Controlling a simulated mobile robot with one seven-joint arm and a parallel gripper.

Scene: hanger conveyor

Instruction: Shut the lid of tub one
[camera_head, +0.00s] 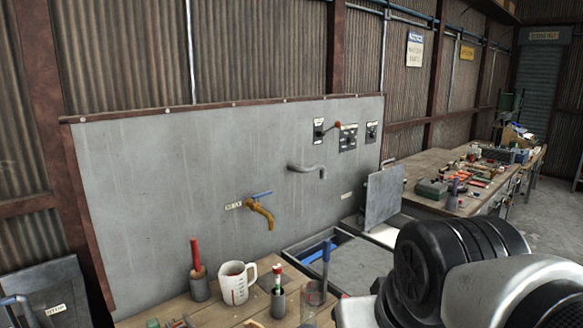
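A grey tub (297,250) is set beyond the wooden bench, below the wall panel. A strip of its blue inside shows at the left, and a flat grey sheet (350,268) covers much of the rest. A grey lid-like panel (384,196) stands upright behind it to the right, above a pale surface. A dark grey box or lid (45,285) with a small label is at the lower left. I cannot read which one is tub one. My arm fills the lower right and hides part of the tub area. My gripper is not in view.
A yellow tap (262,212) and grey spout (308,169) project from the wall panel. A cluttered workbench (430,160) stands behind right.

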